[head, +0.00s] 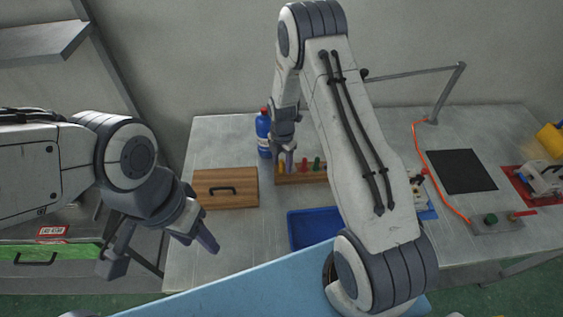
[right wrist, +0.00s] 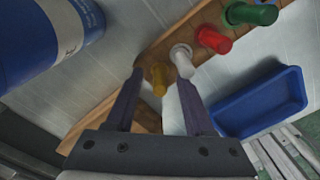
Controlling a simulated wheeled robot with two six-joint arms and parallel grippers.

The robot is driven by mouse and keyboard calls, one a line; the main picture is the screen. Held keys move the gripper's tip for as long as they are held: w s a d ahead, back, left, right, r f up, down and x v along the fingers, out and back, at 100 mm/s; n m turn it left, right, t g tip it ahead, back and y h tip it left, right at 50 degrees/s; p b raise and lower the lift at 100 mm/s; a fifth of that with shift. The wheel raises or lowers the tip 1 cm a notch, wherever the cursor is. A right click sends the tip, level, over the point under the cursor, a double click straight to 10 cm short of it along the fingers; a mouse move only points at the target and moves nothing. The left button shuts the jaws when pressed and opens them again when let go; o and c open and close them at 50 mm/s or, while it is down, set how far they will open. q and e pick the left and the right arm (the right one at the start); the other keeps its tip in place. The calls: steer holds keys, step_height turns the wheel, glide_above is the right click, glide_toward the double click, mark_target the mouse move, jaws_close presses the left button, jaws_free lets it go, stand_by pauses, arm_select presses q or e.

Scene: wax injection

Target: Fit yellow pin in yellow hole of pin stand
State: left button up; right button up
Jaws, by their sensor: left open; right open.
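The wooden pin stand (head: 308,179) lies on the table, with a row of pins on it. In the right wrist view the yellow pin (right wrist: 158,80) is at the end of the row, beside a white pin (right wrist: 181,58). My right gripper (head: 288,165) is open over that end of the stand. In the right wrist view its fingers (right wrist: 160,88) lie on either side of the yellow pin. Whether the pin's foot is fully in its hole cannot be told. My left gripper (head: 160,255) is open and empty, in front of the table's left edge.
A red pin (right wrist: 213,40) and a green pin (right wrist: 250,13) follow in the row. A blue bottle (head: 263,134) stands behind the stand. A wooden box (head: 226,200) with a handle is to the left. A blue tray (head: 300,232) lies in front.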

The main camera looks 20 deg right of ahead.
mark_target(282, 160)
step_height(282, 160, up, 9)
steer(key=b, duration=0.2)
steer(key=shift+b, duration=0.4)
steer(key=shift+r, duration=0.75)
